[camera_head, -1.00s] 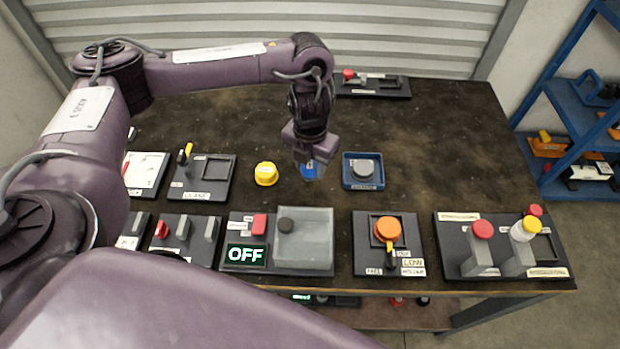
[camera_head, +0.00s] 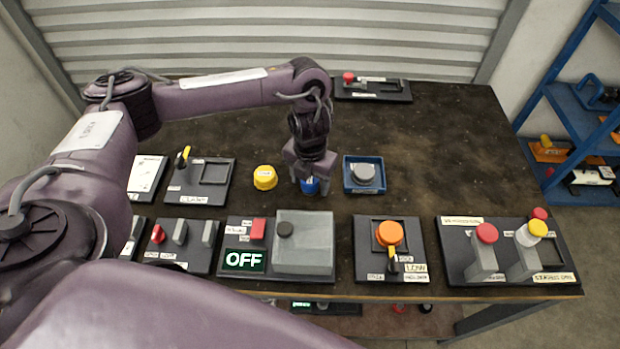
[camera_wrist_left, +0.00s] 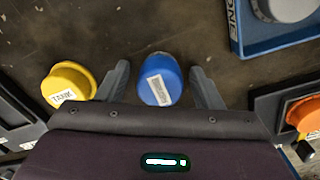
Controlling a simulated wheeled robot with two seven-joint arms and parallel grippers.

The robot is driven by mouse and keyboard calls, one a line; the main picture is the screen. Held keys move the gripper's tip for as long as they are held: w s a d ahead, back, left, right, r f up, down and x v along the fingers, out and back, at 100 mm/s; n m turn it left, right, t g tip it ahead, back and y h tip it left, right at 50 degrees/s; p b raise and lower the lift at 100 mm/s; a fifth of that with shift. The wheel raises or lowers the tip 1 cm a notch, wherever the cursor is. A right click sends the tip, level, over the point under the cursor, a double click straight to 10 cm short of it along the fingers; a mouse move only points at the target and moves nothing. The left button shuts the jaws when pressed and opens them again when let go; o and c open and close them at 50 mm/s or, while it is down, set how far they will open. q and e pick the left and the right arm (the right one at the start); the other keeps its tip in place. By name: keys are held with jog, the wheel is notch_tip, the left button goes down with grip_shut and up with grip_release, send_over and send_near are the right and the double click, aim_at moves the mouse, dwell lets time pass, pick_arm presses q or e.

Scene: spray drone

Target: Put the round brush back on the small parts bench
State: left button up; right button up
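I cannot make out a round brush for certain in either view. My left gripper (camera_head: 309,180) points down over the dark bench (camera_head: 450,150), at a blue round piece (camera_head: 310,186). In the left wrist view, this blue piece (camera_wrist_left: 160,80) has a white label too small to read and lies between the open fingers of my left gripper (camera_wrist_left: 160,85). A gap shows on both sides, so the fingers do not grip it. My right gripper is not in view.
A yellow cap-like piece (camera_head: 265,178) marked TANK stands just left of my left gripper. A blue tray (camera_head: 350,188) with a grey round piece (camera_head: 366,173) is to its right. Switch panels line the front edge. A blue shelf (camera_head: 570,120) stands at right. The back right is clear.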

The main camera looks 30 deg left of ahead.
pick_arm(q)
jog(key=shift+r, duration=0.1)
jog(key=shift+r, duration=0.3)
notch_tip(320, 180, up, 10)
jog(key=p, duration=0.3)
jog(key=shift+r+p, duration=0.15)
jog(key=shift+p, duration=0.15)
jog(key=shift+r, duration=0.65)
jog(key=shift+s, duration=0.1)
